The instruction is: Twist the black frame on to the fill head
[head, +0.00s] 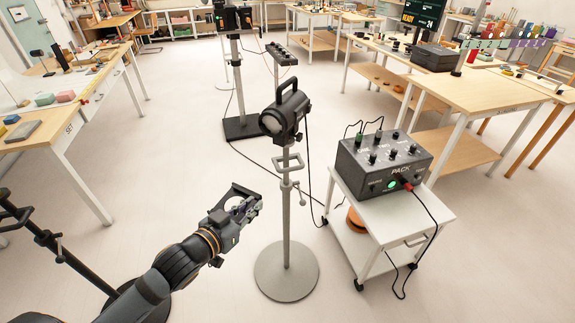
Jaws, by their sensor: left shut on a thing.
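The fill head (284,113) is a black lamp with a top handle. It sits upright on a grey stand with a round base (287,271) in the middle of the head view. My left gripper (247,207) is below and left of the lamp, apart from it and from the stand. It is shut on the black frame (240,188), a thin dark angular piece that shows past the fingers. The fingers hide part of the frame. My right gripper is out of view.
A white trolley (437,214) with a black PACK box (381,163) stands right of the stand. Cables run over the floor and trolley. Another stand with a black base (247,128) is behind. Tables line both sides.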

